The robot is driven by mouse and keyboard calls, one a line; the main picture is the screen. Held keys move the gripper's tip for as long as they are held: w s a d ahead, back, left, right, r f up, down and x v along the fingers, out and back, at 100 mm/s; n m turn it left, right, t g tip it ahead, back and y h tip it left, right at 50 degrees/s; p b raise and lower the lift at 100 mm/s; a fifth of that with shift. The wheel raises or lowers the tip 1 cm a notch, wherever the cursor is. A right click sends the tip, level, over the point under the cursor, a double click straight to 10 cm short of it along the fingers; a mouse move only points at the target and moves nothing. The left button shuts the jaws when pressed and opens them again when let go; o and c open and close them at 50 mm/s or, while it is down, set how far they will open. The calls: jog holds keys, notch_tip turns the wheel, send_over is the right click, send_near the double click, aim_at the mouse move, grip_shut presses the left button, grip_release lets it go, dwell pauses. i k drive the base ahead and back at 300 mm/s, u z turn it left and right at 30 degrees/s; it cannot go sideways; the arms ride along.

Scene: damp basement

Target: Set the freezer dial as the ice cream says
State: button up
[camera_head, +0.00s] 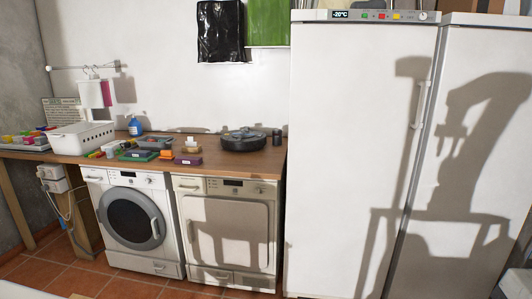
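A tall white freezer (362,150) stands right of centre, its door shut. A panel runs along its top edge, with a display (340,15) that appears to read -20°C. Small green, red and yellow marks sit right of the display. A round pale dial (422,16) is at the panel's right end; its setting is too small to read. A vertical handle (421,105) is on the door's right side. I cannot make out any ice cream. My gripper is not in view; a shadow of an arm falls on the white doors.
A second tall white cabinet (475,70) stands right of the freezer. A washing machine (130,222) and another front-loading machine (228,235) stand left, under a wooden worktop (225,163) with a white basket (82,136) and small items. Tiled floor shows lower left.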

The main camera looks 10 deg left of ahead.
aim_at(423, 16)
jog(key=u, duration=1.15)
jog(key=i, duration=0.5)
jog(key=z, duration=1.25)
jog(key=i, duration=1.25)
jog(key=u, duration=0.05)
